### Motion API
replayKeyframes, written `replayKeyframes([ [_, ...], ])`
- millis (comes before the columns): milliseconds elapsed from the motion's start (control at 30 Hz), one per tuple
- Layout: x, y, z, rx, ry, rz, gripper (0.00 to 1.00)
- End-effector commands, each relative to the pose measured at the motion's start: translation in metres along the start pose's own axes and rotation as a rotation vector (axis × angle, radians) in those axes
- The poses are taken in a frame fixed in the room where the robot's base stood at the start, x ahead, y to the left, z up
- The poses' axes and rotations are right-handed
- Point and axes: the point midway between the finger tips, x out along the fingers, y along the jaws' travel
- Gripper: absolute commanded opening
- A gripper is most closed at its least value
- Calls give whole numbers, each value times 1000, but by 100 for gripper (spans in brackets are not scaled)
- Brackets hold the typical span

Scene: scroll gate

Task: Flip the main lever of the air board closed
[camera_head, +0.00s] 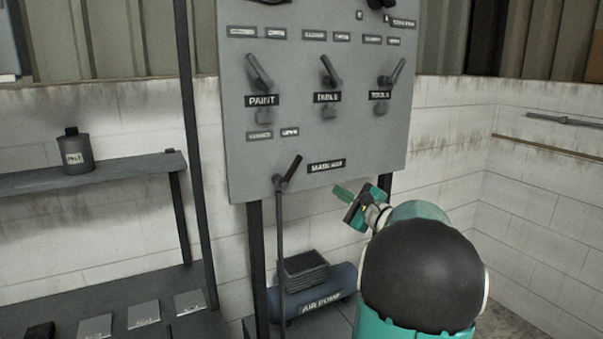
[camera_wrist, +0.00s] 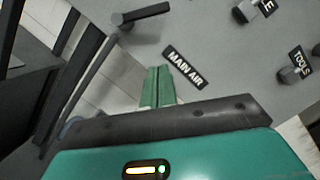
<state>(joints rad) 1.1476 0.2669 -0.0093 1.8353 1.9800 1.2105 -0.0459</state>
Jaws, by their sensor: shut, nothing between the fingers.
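The grey air board (camera_head: 300,170) stands upright in the head view. Its main lever (camera_head: 288,171) is a dark handle at the lower left of the board, left of the MAIN AIR label (camera_head: 326,166), tilted up to the right. In the wrist view the main lever (camera_wrist: 141,14) is at the top left, and the MAIN AIR label (camera_wrist: 184,67) is in the middle. My gripper (camera_head: 343,192) is shut and empty, below and right of the main lever, near the board's lower edge. Its green fingers (camera_wrist: 158,88) are together in the wrist view, apart from the lever.
Three smaller levers, PAINT (camera_head: 259,73), TABLE (camera_head: 330,72) and TOOLS (camera_head: 392,75), sit higher on the board. A shelf with a can (camera_head: 75,152) is at left.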

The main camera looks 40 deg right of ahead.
Motion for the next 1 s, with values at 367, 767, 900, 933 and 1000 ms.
replayKeyframes([
  [367, 22, 1, 0, 1, -1, 1, 0],
  [767, 104, 3, 2, 1, -3, 2, 0],
  [900, 110, 2, 26, -2, -3, 1, 0],
  [933, 111, 2, 29, -1, -3, 1, 0],
  [1000, 112, 2, 35, 0, -1, 1, 0],
])
